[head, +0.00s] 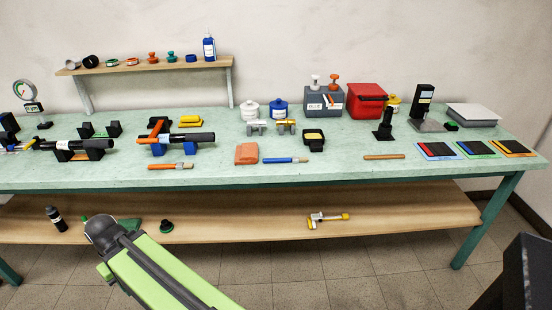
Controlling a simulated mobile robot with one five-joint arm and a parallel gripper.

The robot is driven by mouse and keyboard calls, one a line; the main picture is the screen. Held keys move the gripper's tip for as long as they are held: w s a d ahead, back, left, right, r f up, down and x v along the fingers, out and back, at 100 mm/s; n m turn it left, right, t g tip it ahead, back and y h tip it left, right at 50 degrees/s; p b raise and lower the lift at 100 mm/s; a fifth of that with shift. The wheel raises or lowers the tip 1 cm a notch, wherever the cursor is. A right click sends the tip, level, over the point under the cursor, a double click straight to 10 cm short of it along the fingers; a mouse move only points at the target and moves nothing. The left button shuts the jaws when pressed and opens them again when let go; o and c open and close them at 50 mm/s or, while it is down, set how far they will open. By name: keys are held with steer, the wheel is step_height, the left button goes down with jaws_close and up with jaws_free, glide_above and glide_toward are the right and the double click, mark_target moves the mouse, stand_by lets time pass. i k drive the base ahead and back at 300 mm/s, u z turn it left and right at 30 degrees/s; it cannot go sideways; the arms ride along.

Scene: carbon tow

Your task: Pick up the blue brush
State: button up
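The blue brush (284,160) lies flat on the pale green workbench (335,173), near its front edge and around the middle. Its blue handle points left and its lighter tip points right. Nothing covers it and nothing touches it. My green arm shows at the lower left, in front of the bench and apart from the brush. The gripper's fingers cannot be made out in the head view.
An orange-handled brush (170,166) lies to the left and a brown stick (384,157) to the right. A terracotta block (246,153) and a black-and-yellow device (313,137) are close to the blue brush. A lower shelf (400,212) runs under the bench.

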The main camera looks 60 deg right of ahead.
mark_target(294, 160)
steer(key=i, duration=0.9)
steer(key=z, duration=0.05)
